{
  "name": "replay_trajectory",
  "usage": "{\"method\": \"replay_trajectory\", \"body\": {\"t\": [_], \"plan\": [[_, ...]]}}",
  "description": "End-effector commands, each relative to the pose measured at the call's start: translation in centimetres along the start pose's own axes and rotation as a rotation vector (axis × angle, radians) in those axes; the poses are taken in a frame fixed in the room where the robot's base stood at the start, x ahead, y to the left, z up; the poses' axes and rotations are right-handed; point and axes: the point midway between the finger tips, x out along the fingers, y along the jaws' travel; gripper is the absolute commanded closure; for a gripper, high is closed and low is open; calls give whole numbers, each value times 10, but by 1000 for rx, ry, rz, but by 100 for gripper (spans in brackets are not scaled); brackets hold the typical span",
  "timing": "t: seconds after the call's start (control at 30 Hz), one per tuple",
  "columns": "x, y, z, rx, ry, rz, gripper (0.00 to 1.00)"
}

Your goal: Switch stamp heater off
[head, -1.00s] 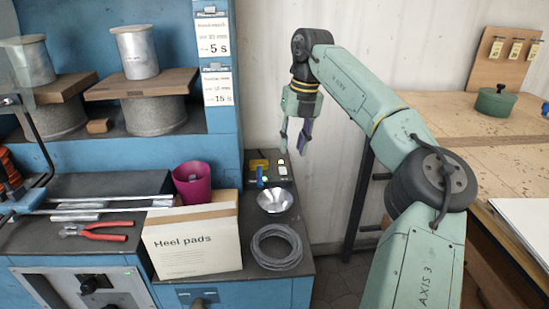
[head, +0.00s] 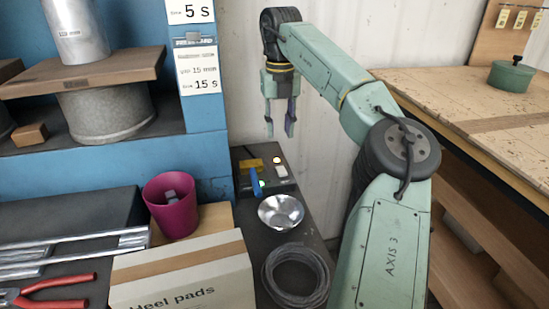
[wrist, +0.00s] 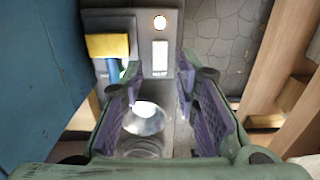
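The stamp heater looks to be the small dark box (head: 268,188) on the bench's right part, against the wall. It bears a yellow plate (wrist: 108,45), a blue part (head: 255,181), a white rocker switch (wrist: 160,58) and a lit round lamp (wrist: 160,22). In the wrist view, the rocker lies ahead between my open fingertips (wrist: 159,70). Which way the rocker is tipped is unclear.
A shiny metal bowl (head: 281,211) and a coil of grey cable (head: 296,274) lie in front of the box. A magenta cup (head: 171,208) and a heel pads carton (head: 180,277) stand left. A blue shelf unit (head: 207,110) borders the left. A wooden table (head: 440,100) stands right.

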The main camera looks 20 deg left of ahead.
Motion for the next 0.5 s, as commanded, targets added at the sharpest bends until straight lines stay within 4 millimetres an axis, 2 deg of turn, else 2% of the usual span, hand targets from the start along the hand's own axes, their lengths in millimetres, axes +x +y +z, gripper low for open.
{"method": "replay_trajectory", "body": {"t": [0.3,0.5], "plan": [[58,0,-1,-1,4,2,72],[88,0,0,-1,2,2,72]]}}
